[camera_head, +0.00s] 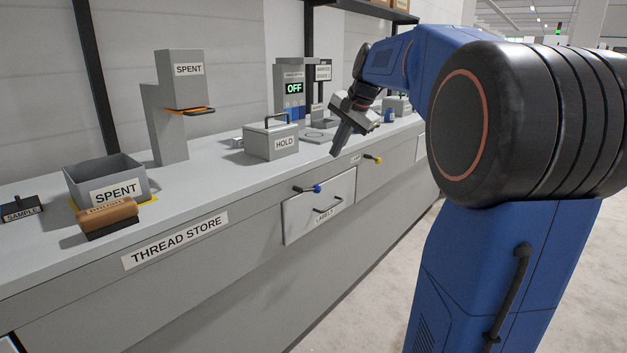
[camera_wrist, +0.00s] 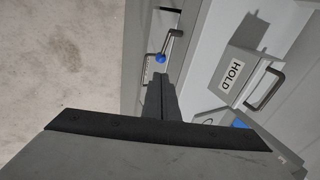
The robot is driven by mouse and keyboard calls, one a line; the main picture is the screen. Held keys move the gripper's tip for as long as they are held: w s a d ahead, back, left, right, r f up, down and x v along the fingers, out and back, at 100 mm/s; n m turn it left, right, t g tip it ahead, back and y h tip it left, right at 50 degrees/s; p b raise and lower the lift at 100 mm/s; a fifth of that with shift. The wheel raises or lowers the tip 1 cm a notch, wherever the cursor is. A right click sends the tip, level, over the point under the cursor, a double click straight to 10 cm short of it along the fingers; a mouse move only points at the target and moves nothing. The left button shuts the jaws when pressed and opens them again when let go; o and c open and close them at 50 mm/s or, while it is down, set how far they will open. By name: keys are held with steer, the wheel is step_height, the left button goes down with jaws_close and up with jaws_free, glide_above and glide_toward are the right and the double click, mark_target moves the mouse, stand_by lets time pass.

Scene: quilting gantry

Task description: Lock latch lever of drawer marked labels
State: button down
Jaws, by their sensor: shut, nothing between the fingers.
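The drawer marked LABELS (camera_head: 320,211) is a pale front with a dark bar handle (camera_head: 327,209), set in the grey counter's face. It looks closed. Its latch lever (camera_head: 307,189) is a dark arm with a blue knob, lying roughly level above the handle at the drawer's top. In the wrist view the blue knob (camera_wrist: 160,58) shows just beyond my fingertips, on its metal lever arm. My gripper (camera_head: 337,152) is shut and empty, pointing down above the counter's front edge, up and right of the lever. It appears apart from the knob.
A HOLD box (camera_head: 271,142) with a handle stands on the counter left of my gripper. A unit reading OFF (camera_head: 291,88) stands behind. The floor (camera_wrist: 60,70) before the counter is clear.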

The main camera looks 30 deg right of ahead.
mark_target(319, 186)
steer(key=shift+w, duration=0.15)
steer(key=x, duration=1.4)
steer(key=shift+f, duration=0.1)
stand_by(0.4)
